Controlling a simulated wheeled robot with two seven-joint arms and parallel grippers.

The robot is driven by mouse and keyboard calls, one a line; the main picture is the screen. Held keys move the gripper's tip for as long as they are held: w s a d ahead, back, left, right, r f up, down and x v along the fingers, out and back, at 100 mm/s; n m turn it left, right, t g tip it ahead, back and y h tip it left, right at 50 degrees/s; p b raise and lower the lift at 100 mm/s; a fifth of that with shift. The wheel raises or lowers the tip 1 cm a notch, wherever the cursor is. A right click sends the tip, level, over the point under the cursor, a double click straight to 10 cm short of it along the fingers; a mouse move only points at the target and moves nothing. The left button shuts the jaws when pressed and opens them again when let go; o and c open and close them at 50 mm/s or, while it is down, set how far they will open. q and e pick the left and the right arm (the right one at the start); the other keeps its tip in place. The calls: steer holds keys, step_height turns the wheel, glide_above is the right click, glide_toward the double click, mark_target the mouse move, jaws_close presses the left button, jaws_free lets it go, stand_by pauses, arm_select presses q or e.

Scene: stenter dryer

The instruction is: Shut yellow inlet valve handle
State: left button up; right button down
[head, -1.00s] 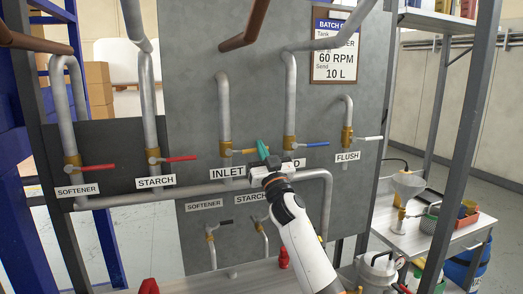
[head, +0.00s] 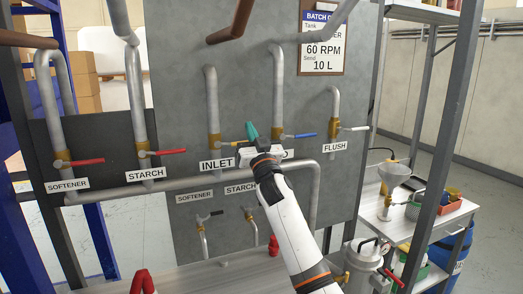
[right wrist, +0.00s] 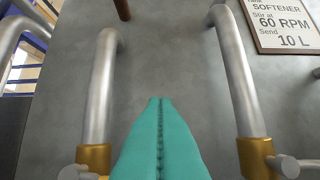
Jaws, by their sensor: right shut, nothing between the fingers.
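The inlet valve (head: 214,141) is brass, on a grey vertical pipe above the INLET label (head: 216,165). Its yellow handle (head: 234,143) points right, about level, across the pipe, with its far end close to my right gripper. My right gripper (head: 251,130) has teal fingers pressed together with nothing between them, just above and right of the handle's end. Whether it touches the handle I cannot tell. In the right wrist view the shut fingers (right wrist: 158,135) lie between two brass valves; the inlet valve (right wrist: 93,158) is the left one, its handle not visible. My left gripper is out of view.
A blue-handled valve (head: 299,136) is close right of my gripper, and a white-handled flush valve (head: 352,128) is farther right. Red-handled starch (head: 168,152) and softener (head: 85,162) valves are at left. A horizontal grey pipe (head: 190,178) runs below.

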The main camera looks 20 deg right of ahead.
steer(key=s+f+g+h+b, duration=0.1)
steer(key=s+f+g, duration=0.3)
steer(key=s+f, duration=0.6)
steer(key=s+f+g+b, duration=0.1)
steer(key=s+f+g, duration=0.35)
steer(key=f, duration=1.05)
steer(key=s+f+g+h+b, duration=0.1)
steer(key=s+f+g+b, duration=0.1)
steer(key=s+f, duration=0.85)
steer(key=s+a+f+n+g+y, duration=0.1)
steer(key=s+f+g, duration=0.5)
steer(key=s, duration=0.8)
steer(key=s+a+f+n+g+y, duration=0.15)
steer(key=s+f+g, duration=0.25)
steer(key=s+f, duration=0.65)
steer(key=s+f+g, duration=0.1)
steer(key=s+f, duration=0.1)
steer(key=f, duration=1)
steer(key=s+f+g, duration=0.1)
steer(key=s+f, duration=0.1)
steer(key=f, duration=1)
steer(key=s+d+f, duration=0.2)
steer(key=s+f, duration=1.3)
steer(key=f, duration=0.1)
steer(key=shift+s+d+f+g+h, duration=0.15)
steer(key=shift+s+d+g+h, duration=0.2)
steer(key=shift+s+d+h, duration=0.1)
